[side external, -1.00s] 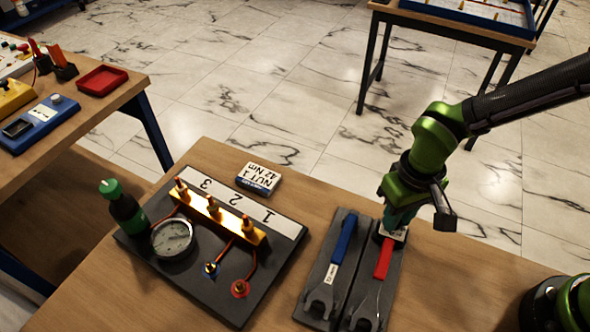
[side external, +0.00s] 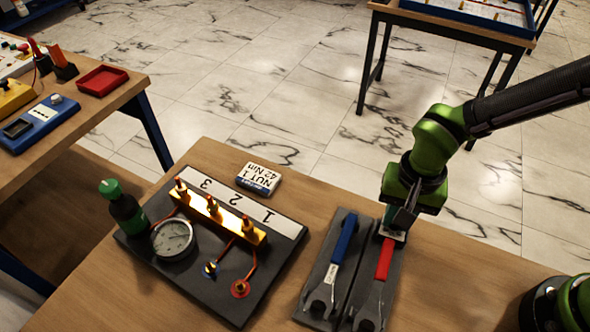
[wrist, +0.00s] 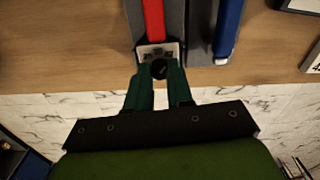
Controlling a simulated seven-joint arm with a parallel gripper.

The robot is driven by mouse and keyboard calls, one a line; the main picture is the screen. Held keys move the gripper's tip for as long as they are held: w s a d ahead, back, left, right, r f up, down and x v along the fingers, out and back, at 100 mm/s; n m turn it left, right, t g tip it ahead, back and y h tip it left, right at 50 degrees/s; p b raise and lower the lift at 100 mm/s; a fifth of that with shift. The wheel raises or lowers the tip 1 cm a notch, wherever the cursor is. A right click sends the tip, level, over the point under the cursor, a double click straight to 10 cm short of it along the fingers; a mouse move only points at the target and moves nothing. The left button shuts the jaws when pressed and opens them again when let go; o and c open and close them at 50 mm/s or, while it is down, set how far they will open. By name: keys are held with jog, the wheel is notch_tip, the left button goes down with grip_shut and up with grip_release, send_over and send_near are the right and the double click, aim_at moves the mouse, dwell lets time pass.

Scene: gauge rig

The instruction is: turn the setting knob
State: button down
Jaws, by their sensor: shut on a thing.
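The setting knob (wrist: 159,69) is a small dark round knob at the handle end of the red-handled wrench (wrist: 153,22). In the side view this wrench (side external: 384,258) lies in the right slot of a dark tray (side external: 341,291), its open jaw towards the front. A pale plate (wrist: 158,52) sits around the knob. My gripper (wrist: 160,78) is shut on the knob, with one green finger on each side of it. In the side view my gripper (side external: 394,222) points down at the wrench end and hides the knob.
A blue-handled wrench (side external: 343,240) lies close beside. To the left stand a gauge (side external: 173,239), a brass block with several studs (side external: 220,219), a green-capped bottle (side external: 124,208) and a card reading "NUT 1 42 Nm" (side external: 258,178). Bare wood lies right of the tray.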

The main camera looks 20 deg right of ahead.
dwell(0.4)
jog(key=c, duration=1)
grip_release()
notch_tip(320, 180, up, 17)
jog(key=shift+d, duration=0.2)
jog(key=shift+s, duration=0.1)
